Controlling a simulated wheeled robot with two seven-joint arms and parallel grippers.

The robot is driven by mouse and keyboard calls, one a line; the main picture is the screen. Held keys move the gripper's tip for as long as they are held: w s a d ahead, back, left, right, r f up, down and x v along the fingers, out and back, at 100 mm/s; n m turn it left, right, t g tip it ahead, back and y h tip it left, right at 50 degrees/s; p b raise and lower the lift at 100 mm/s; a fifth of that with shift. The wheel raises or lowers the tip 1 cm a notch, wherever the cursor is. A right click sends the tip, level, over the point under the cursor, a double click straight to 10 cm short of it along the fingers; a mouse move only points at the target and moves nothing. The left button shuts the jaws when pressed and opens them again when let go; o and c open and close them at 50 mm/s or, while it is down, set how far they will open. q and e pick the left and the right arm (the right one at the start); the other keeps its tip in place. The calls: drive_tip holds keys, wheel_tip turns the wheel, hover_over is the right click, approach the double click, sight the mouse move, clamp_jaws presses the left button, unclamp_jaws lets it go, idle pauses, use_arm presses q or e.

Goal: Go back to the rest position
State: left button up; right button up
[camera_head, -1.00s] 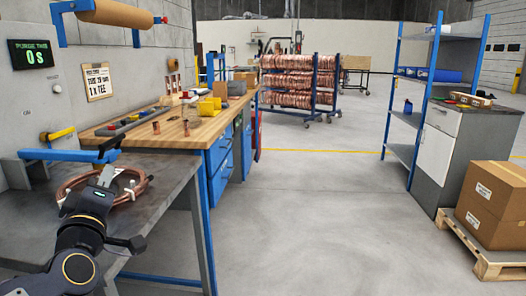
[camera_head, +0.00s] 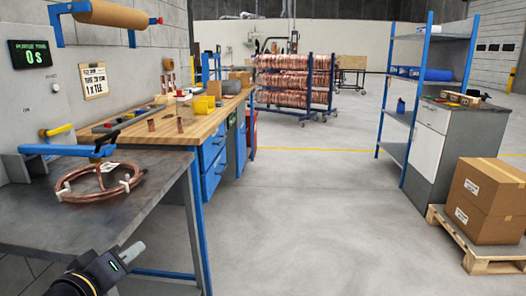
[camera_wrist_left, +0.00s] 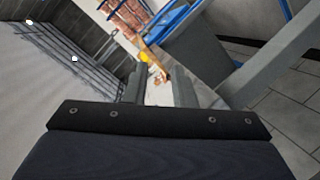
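My left gripper (camera_head: 132,251) is low at the left of the head view, in front of the grey bench's near edge and apart from the coil. In the left wrist view its two fingers (camera_wrist_left: 159,88) stand apart with nothing between them, so it is open and empty. A copper tube coil (camera_head: 98,190) with pale ties lies on the grey bench, beneath the blue arm of the purge station. My right gripper is not in view.
The grey bench (camera_head: 140,210) has a blue leg frame close to my left arm. A wooden workbench (camera_head: 200,125) with small parts stands behind it. A pallet (camera_head: 495,258) with cardboard boxes (camera_head: 487,200) is at the right. The middle floor is clear.

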use_arm(q)
drive_tip(key=s+d+f+m+g+h, duration=0.1)
drive_tip(key=s+d+f+m+g, duration=0.2)
drive_tip(key=s+f, duration=0.5)
drive_tip(key=s+d+f+m+g+h, duration=0.1)
drive_tip(key=s+f+m+g, duration=0.1)
drive_tip(key=s+f+g, duration=0.6)
wheel_tip(320, 180, up, 29)
drive_tip(key=s+t+p, duration=0.1)
drive_tip(key=s+p, duration=0.1)
drive_tip(key=p, duration=2.6)
drive_tip(key=shift+f+t, duration=0.2)
drive_tip(key=shift+t, duration=0.2)
